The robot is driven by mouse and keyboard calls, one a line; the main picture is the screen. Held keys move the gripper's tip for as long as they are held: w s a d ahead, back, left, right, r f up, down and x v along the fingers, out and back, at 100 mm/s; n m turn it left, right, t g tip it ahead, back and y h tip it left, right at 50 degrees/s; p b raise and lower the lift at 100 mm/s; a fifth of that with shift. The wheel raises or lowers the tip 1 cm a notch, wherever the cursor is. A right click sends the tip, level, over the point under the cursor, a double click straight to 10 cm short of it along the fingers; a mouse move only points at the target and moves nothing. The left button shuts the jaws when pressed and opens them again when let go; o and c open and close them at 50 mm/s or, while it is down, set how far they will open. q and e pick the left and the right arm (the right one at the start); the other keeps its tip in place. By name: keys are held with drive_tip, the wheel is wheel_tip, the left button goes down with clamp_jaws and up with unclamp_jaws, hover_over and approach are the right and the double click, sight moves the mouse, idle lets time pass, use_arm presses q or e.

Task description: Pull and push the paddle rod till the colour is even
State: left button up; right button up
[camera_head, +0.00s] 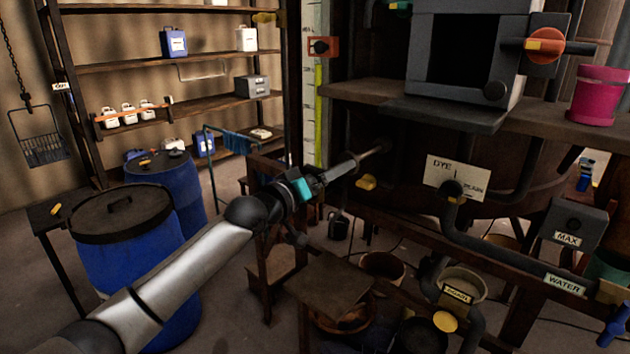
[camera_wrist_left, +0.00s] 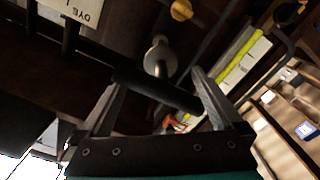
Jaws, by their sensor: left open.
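My left gripper (camera_head: 345,169) reaches from the left to the front of the dark vat (camera_head: 400,165). In the left wrist view its two fingers (camera_wrist_left: 158,78) are spread open. A pale metal paddle rod (camera_wrist_left: 159,60) comes out of the vat towards me and ends in a dark crossbar handle (camera_wrist_left: 155,90). The handle lies across the gap at the fingertips, from one finger to the other; I cannot tell whether it touches them. In the head view the rod (camera_head: 375,150) shows just beyond the gripper. The liquid and its colour are hidden. My right gripper is not in view.
A DYE sign (camera_head: 458,178) and pipes are right of the rod. A wooden stool (camera_head: 332,283) and buckets (camera_head: 383,268) stand below. Blue drums (camera_head: 140,250) stand at left, near my arm. A shelf ledge (camera_head: 430,108) runs above.

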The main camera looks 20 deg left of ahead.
use_arm(q)
drive_tip(key=b+v, duration=0.2)
drive_tip(key=v, duration=1.3)
drive_tip(key=shift+s, duration=0.1)
